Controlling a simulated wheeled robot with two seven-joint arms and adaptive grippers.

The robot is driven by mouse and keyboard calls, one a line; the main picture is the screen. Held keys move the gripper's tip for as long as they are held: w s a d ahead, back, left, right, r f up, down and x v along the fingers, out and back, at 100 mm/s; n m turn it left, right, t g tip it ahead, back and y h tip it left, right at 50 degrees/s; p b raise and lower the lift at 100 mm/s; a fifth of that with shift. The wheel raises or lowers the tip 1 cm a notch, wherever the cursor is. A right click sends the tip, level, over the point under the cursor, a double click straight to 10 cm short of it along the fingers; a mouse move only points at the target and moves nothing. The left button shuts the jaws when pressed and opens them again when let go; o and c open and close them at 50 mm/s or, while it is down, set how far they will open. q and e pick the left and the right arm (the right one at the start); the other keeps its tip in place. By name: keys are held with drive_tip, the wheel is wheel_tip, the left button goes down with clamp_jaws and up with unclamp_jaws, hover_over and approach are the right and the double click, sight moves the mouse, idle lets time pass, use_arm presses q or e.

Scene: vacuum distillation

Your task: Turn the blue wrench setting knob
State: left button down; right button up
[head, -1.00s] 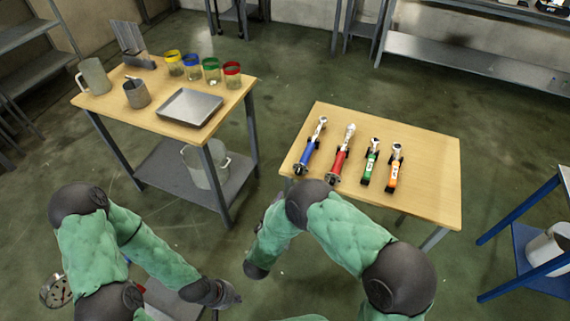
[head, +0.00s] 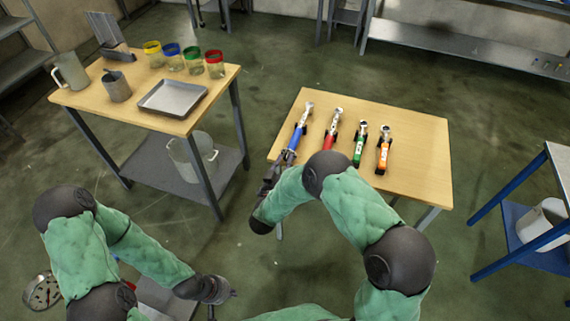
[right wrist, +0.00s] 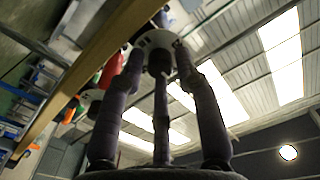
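The blue wrench (head: 298,132) lies at the left end of the right-hand wooden table, its blue handle toward me. My right gripper (head: 283,164) is at the handle's near end. In the right wrist view, the fingers of my right gripper (right wrist: 160,68) stand apart around a pale round end piece (right wrist: 154,40) with a dark centre, apparently the wrench's knob end. I cannot tell whether they touch it. My left gripper (head: 228,293) is low at the bottom, away from the tables; its fingers are too small to read.
A red wrench (head: 331,133), a green wrench (head: 359,146) and an orange wrench (head: 383,151) lie to the right of the blue one. The right-hand table (head: 425,165) is bare on its right side. Another table (head: 205,115) at left holds jars, a tray and mugs.

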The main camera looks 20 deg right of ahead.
clamp_jaws()
drive_tip(key=n+p, duration=0.2)
drive_tip(key=n, duration=0.2)
drive_tip(key=n+p, duration=0.1)
drive_tip(key=n, duration=0.3)
drive_tip(key=shift+s+p, duration=0.1)
drive_tip(key=shift+p, duration=0.3)
drive_tip(key=shift+f+n, duration=0.1)
drive_tip(key=shift+n, duration=0.3)
idle(0.3)
unclamp_jaws()
